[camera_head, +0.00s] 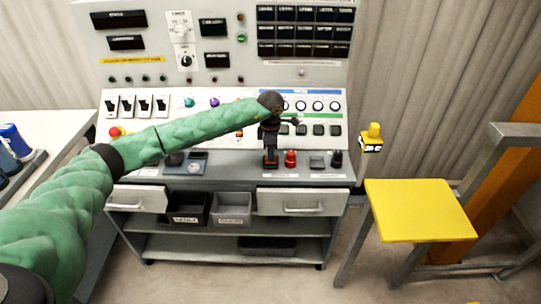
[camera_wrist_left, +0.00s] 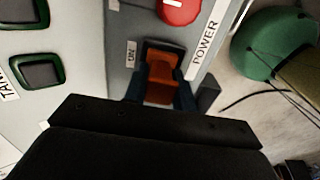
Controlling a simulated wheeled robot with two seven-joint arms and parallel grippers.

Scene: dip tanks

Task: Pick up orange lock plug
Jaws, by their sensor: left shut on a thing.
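The orange lock plug (camera_wrist_left: 162,75) shows in the left wrist view between the fingers of my left gripper (camera_wrist_left: 160,92), next to the ON and POWER labels. My left gripper is shut on it. In the head view my left gripper (camera_head: 270,158) reaches down at the console's front shelf, and a little orange shows at its tips. The gripper hides most of the plug. I cannot tell whether the plug is seated or lifted. My right gripper is not in view.
A red knob (camera_head: 290,158) stands just right of the gripper and shows as a red button (camera_wrist_left: 180,10) in the wrist view. Grey (camera_head: 317,160) and black (camera_head: 336,159) pieces stand further right. Bins (camera_head: 232,206) sit below. A yellow-topped stool (camera_head: 420,208) stands right.

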